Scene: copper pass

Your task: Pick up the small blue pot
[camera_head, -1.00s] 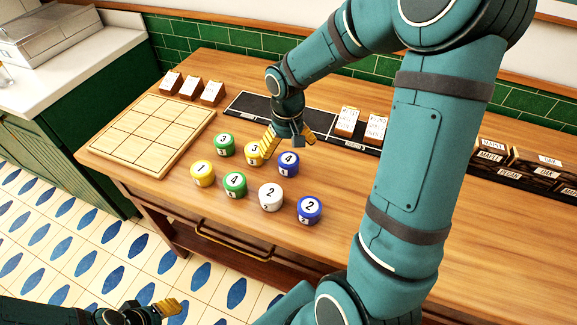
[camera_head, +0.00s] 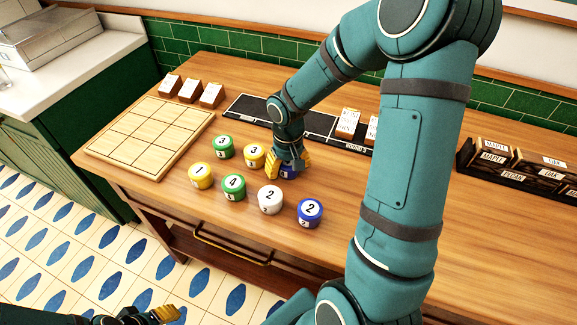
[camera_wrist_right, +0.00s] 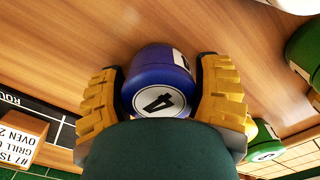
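In the right wrist view the fingers (camera_wrist_right: 160,98) sit close against both sides of the pot, with no clear gap. A second blue pot marked 2 (camera_head: 309,212) stands nearer the table's front edge, clear of the gripper. My left gripper (camera_head: 163,315) is at the bottom edge, partly cut off.
Close by stand a white pot (camera_head: 270,199), green pots (camera_head: 234,187) (camera_head: 223,147) and yellow pots (camera_head: 200,176) (camera_head: 253,156). A wooden grid board (camera_head: 150,130) lies at left. A black strip (camera_head: 250,107) with label blocks (camera_head: 347,123) runs behind. The table's right front is clear.

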